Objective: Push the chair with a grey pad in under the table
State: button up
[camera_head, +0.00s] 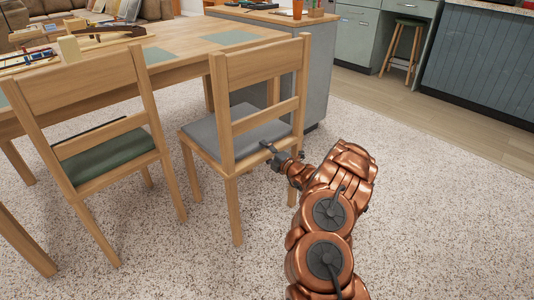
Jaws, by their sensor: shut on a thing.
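The wooden chair with a grey pad (200,134) stands upright on the carpet, its back toward me. It is at the near right corner of the wooden table (180,49), with its backrest outside the table edge. My gripper (268,150) is at the rear of this chair, by the back of the seat and the right back post. It is shut on the chair there; its fingertips are small in view, and the exact part held is hard to tell.
A second wooden chair with a green pad (100,158) stands to the left. A grey cabinet (312,80) stands just beyond the grey-padded chair. Tools and boxes lie on the table's left. Carpet on the right is clear.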

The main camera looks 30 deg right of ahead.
grip_shut()
jog(key=shift+f, duration=0.3)
dwell(0.4)
jog(key=shift+w+d, duration=0.1)
